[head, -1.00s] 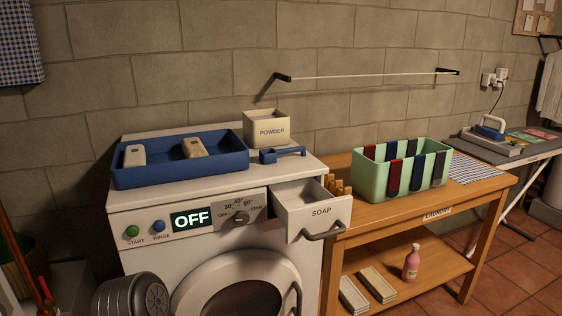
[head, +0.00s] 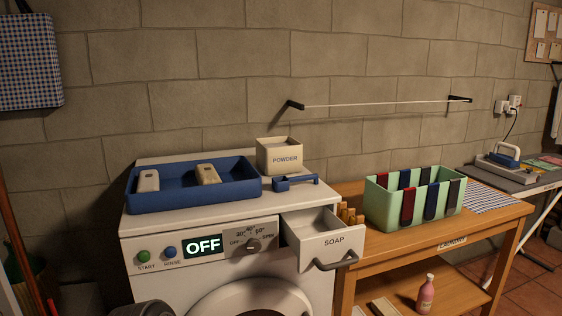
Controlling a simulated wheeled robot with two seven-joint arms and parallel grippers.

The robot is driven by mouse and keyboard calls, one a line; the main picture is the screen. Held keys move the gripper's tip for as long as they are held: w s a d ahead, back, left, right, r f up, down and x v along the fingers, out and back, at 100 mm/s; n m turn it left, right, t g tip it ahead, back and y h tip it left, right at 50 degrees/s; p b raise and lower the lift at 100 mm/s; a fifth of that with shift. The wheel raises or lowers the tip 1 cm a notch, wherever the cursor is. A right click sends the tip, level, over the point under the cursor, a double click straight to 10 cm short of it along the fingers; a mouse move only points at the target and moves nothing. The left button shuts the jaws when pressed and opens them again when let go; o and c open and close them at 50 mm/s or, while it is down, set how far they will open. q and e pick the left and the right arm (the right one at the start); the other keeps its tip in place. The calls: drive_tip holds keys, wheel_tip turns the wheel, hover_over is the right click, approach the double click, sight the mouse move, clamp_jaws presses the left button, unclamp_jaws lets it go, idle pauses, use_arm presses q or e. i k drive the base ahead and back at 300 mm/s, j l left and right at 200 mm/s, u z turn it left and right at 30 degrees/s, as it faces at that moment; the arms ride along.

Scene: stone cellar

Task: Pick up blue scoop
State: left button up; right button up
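The blue scoop (head: 296,182) lies on top of the white washing machine (head: 200,229), in front of the powder box (head: 280,158). Its cup is at the left and its handle points right. The soap drawer (head: 322,243) is pulled open below it, at the machine's front right. Neither of my grippers shows in the head view. A dark grey rounded part at the bottom left edge appears to be mine.
A blue tray (head: 194,197) with two pale objects fills the left of the machine top. A wooden table (head: 440,232) at the right carries a green bin (head: 388,213) with coloured cloths. A thin rod on two brackets runs along the wall above.

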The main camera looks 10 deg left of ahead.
sight(280, 184)
drive_tip(key=i+l+z, duration=0.15)
drive_tip(key=i+l, duration=1.05)
drive_tip(key=l, duration=0.15)
